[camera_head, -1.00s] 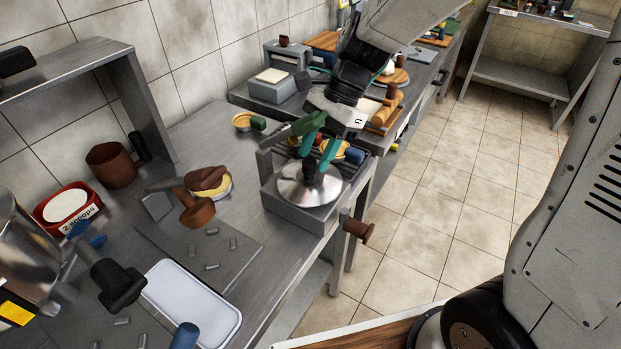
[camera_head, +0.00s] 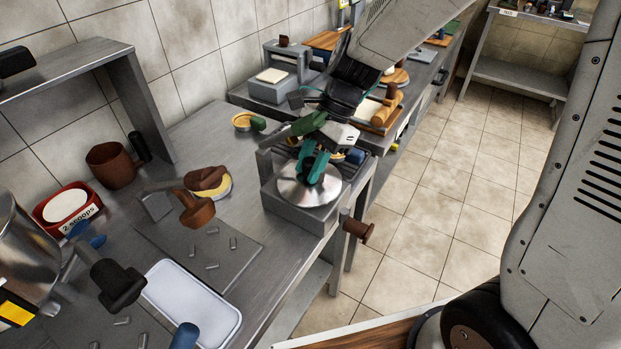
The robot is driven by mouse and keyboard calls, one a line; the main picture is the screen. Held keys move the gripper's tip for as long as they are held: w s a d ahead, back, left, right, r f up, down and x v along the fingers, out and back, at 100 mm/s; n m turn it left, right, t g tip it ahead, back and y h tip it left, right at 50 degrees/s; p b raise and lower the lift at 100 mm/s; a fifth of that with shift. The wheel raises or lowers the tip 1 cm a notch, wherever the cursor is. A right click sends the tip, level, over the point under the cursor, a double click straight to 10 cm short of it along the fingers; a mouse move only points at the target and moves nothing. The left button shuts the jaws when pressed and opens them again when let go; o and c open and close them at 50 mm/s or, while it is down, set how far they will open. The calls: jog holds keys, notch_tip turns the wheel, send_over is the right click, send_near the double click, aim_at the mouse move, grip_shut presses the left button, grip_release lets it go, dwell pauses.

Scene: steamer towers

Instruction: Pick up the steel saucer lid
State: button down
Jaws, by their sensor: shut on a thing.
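The steel saucer lid (camera_head: 293,191) is a shiny round disc lying on top of a grey box-like stand (camera_head: 300,213) near the table's right edge. My gripper (camera_head: 312,178), with green fingers, points down at the middle of the lid and is shut on its dark knob, which the fingers mostly hide. The lid looks level and I see no clear gap between it and the stand.
A grey post rises behind the stand's left side, and a brown knob (camera_head: 356,229) sticks out at its right. A white tray (camera_head: 191,303), brown-handled press (camera_head: 196,209) and red dish (camera_head: 65,208) are on the left. Tiled floor lies to the right.

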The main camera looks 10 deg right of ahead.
jog(key=shift+r, duration=0.35)
jog(key=shift+r, duration=0.65)
jog(key=shift+r, duration=0.1)
